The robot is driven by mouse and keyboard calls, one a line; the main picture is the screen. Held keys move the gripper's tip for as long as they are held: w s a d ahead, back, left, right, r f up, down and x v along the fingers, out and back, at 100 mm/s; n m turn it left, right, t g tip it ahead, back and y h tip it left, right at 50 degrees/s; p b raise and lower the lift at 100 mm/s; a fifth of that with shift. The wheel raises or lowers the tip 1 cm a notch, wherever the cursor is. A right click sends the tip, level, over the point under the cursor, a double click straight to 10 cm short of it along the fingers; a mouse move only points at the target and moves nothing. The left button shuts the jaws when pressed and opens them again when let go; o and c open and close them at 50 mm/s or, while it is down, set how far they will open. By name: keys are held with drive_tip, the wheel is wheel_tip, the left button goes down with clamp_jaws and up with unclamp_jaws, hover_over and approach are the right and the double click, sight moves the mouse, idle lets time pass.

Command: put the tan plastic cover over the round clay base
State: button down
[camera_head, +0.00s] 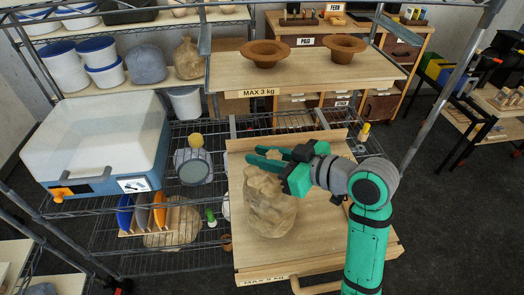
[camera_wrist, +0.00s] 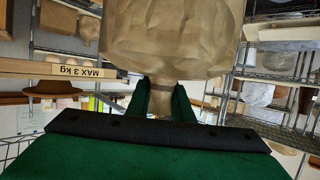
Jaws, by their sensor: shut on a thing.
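A crumpled tan plastic cover (camera_head: 266,205) hangs below my gripper (camera_head: 256,155) in the head view, over the pull-out wooden board. In the wrist view the cover (camera_wrist: 175,40) fills the upper middle, and its narrow neck lies between my fingers (camera_wrist: 160,100). My gripper is shut on that neck. Two round brown clay pieces with wide rims, a left one (camera_head: 265,52) and a right one (camera_head: 343,48), stand apart on the upper wooden shelf; I cannot tell which is the base. Whether anything is under the cover is hidden.
The pull-out board (camera_head: 335,235) has bare wood right of the cover. The upper shelf (camera_head: 305,72) is clear around the clay pieces. A large white-lidded box (camera_head: 100,135) stands at left. Another tan wrapped thing (camera_head: 188,60) is behind it. A metal post (camera_head: 450,85) rises at right.

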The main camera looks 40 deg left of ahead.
drive_tip(key=shift+w, duration=0.1)
drive_tip(key=shift+s+a, duration=0.15)
drive_tip(key=shift+s, duration=0.05)
drive_tip(key=shift+w+d+f, duration=0.15)
drive_tip(key=shift+d, duration=0.15)
drive_tip(key=shift+f, duration=0.1)
drive_tip(key=shift+a+f, duration=0.1)
drive_tip(key=shift+f, duration=0.05)
drive_tip(key=c, duration=1.5)
unclamp_jaws()
